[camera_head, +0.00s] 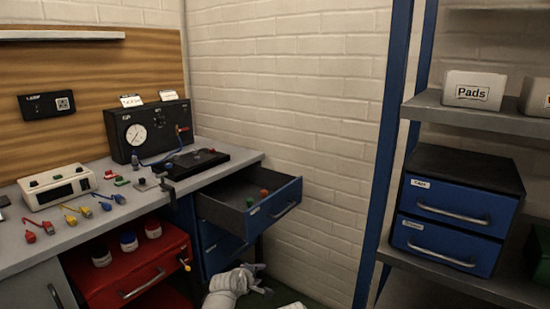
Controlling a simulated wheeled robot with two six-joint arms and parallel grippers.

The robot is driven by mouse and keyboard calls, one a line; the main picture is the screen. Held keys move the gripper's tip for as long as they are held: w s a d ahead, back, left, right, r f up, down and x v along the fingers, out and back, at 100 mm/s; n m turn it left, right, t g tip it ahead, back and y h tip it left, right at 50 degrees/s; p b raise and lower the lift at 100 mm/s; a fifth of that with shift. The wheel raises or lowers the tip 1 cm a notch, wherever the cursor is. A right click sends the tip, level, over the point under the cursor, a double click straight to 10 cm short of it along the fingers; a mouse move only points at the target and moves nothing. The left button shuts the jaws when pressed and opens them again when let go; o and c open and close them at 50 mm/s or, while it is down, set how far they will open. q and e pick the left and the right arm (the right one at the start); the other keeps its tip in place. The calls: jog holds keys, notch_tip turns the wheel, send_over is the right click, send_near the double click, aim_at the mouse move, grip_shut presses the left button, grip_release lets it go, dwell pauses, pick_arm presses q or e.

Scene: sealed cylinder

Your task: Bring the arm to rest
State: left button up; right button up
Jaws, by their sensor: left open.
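My left arm is white and shows at the bottom centre of the head view. Its left gripper (265,279) is small and partly lost against the dark floor. It is open, with nothing seen between its fingers. It is low, in front of the workbench and below the pulled-out blue drawer (287,203), apart from both in the picture. My right gripper is not in view.
The open drawer holds a green and an orange item. The workbench (85,228) carries a gauge box (150,130) and coloured leads. A blue-post shelf (480,118) stands at right.

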pick_arm(q)
jog(key=s+a+f+m+g+y, duration=0.1)
jog(key=s+a+f+m+g, duration=0.25)
jog(key=s, duration=0.35)
jog(key=s+a+f+m+g+y+p, duration=0.1)
jog(key=s+a+f+m+g+y, duration=0.15)
jog(key=s+a+m, duration=0.35)
jog(key=s+a+f+m+g+y, duration=0.15)
jog(key=s+m+g, duration=0.25)
jog(key=s, duration=0.4)
jog(key=s+d+r+m+p, duration=0.1)
jog(key=d+r+p, duration=0.4)
jog(key=r+p, duration=0.6)
jog(key=s+d+r+m+p, duration=0.2)
jog(key=s+d+r+p, duration=0.2)
jog(key=r+p, duration=0.7)
jog(key=shift+s+d+r+p, duration=0.25)
jog(key=shift+d+r+p, duration=0.1)
jog(key=shift+d+p, duration=0.3)
